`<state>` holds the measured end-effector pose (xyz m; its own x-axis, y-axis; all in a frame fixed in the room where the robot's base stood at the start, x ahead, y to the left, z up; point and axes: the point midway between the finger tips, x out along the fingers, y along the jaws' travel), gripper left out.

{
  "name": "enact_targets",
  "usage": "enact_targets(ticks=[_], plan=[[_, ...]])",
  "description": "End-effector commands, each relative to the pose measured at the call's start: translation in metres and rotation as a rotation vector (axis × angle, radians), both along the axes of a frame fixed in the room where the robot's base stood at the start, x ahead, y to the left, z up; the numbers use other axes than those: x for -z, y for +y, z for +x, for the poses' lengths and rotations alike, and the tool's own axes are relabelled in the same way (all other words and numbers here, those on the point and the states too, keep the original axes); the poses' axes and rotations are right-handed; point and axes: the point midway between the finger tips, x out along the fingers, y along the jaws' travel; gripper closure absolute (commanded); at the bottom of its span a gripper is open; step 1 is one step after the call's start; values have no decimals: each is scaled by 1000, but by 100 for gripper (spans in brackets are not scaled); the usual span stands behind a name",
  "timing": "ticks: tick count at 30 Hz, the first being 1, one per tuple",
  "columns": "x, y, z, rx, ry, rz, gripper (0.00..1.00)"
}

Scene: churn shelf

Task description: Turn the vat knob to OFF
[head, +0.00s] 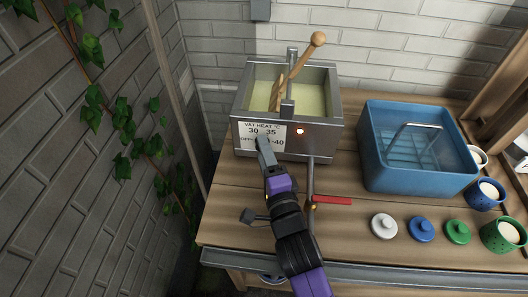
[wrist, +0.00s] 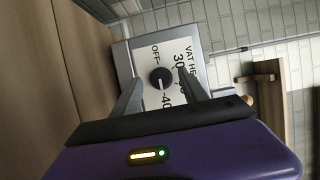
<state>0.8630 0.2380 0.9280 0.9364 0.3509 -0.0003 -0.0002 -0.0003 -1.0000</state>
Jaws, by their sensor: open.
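The steel vat (head: 312,145) stands on the wooden bench, with a white VAT HEAT dial plate (head: 250,128) on its front. The plate carries OFF, 30, 35 and 40 marks. In the wrist view the vat knob (wrist: 160,77) is round and black, with a pale pointer mark that seems to lie towards 40. My gripper (wrist: 158,88) is open, with one finger on each side of the knob in that view; I cannot tell whether they touch it. In the head view my gripper (head: 264,148) is at the plate and hides the knob.
A red lamp (head: 300,131) glows on the vat front. A pipe with a red-handled tap (head: 332,200) stands right of my arm. A blue basin (head: 415,165), several lids and cups (head: 503,236) are further right. A wooden paddle (head: 302,66) leans in the vat.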

Motion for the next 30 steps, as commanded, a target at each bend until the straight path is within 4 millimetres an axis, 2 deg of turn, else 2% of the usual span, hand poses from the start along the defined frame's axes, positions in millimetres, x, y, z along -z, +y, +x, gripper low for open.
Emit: enact_targets(ticks=[8,15,16,23,30], plan=[[0,1,1,0,0,0,49],[0,1,1,0,0,0,96],[0,1,1,0,0,0,100],[0,0,1,0,1,-9,100],[-3,1,1,-1,4,-94,100]])
